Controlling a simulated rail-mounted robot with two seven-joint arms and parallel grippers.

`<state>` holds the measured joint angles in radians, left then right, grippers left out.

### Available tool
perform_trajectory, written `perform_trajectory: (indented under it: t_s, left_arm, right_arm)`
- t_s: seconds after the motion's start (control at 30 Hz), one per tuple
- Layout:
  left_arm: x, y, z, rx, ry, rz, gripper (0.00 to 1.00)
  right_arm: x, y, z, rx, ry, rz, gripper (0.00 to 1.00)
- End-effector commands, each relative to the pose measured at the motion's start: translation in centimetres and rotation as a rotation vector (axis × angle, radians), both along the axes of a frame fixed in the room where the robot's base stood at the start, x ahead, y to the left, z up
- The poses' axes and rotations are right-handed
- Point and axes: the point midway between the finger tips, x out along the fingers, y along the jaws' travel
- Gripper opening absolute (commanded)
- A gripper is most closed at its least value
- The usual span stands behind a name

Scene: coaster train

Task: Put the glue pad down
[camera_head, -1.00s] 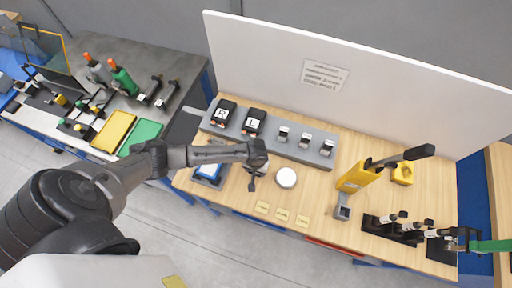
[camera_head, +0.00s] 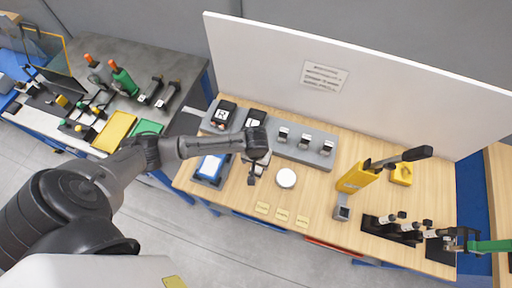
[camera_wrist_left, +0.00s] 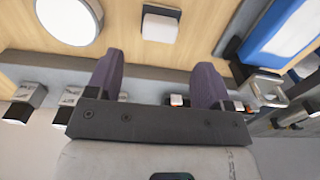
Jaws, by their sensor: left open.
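A small white block (camera_wrist_left: 161,24), which looks like the glue pad, lies on the wooden bench in the left wrist view. My left gripper (camera_wrist_left: 157,68) is open, with its two purple fingers apart and nothing between them. The block is just beyond the fingertips, apart from them. In the head view my left gripper (camera_head: 254,172) hangs over the bench, between the blue tray and the round white disc (camera_head: 287,178). The block is hard to make out there, near or behind the gripper. My right gripper is not in view.
A blue-framed tray (camera_head: 209,168) stands left of the gripper. A grey rail (camera_head: 300,153) with black and silver parts runs behind it. Yellow notes (camera_head: 282,214) lie at the front edge. A yellow press (camera_head: 354,178) stands to the right.

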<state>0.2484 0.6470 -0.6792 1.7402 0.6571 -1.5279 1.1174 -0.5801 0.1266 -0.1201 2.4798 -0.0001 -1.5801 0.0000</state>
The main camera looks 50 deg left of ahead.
Motion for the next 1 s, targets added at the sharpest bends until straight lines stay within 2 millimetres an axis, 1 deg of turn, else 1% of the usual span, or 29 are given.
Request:
perform_trajectory:
  t_s: [0.03, 0.1, 0.23, 0.47, 0.57, 0.67, 0.7, 0.8, 0.9, 1.0]
  left_arm:
    - [0.0, 0.0, 0.8, 0.0, -0.002, -0.002, 0.74]
    - [0.1, 0.0, 1.7, 0.0, -0.002, -0.001, 0.74]
    - [0.0, 0.0, 2.9, 0.0, -0.001, 0.0, 0.74]
    - [0.0, 0.0, 3.7, 0.0, 0.0, -0.001, 0.74]
    - [-0.7, -1.0, 3.5, -0.016, -0.008, -0.039, 0.74]
    - [-2.6, -3.4, 3.2, -0.056, -0.039, -0.14, 0.74]
    - [-3.6, -4.6, 3.2, -0.076, -0.061, -0.193, 0.74]
    - [-6.5, -7.2, 3.6, -0.115, -0.133, -0.332, 0.74]
    - [-9.4, -8.5, 4.5, -0.122, -0.21, -0.439, 0.74]
    - [-11.9, -8.5, 5.6, -0.096, -0.271, -0.514, 0.74]
  right_arm:
    - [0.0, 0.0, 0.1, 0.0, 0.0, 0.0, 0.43]
    - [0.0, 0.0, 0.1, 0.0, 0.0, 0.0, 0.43]
    - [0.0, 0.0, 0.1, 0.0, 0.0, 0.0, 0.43]
    - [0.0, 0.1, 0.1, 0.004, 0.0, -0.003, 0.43]
    - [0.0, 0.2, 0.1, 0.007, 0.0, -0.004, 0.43]
    - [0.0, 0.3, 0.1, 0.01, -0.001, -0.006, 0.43]
    - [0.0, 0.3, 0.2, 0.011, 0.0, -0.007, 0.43]
    - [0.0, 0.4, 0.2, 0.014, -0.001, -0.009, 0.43]
    - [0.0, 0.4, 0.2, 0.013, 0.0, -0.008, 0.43]
    - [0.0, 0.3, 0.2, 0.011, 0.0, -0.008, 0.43]
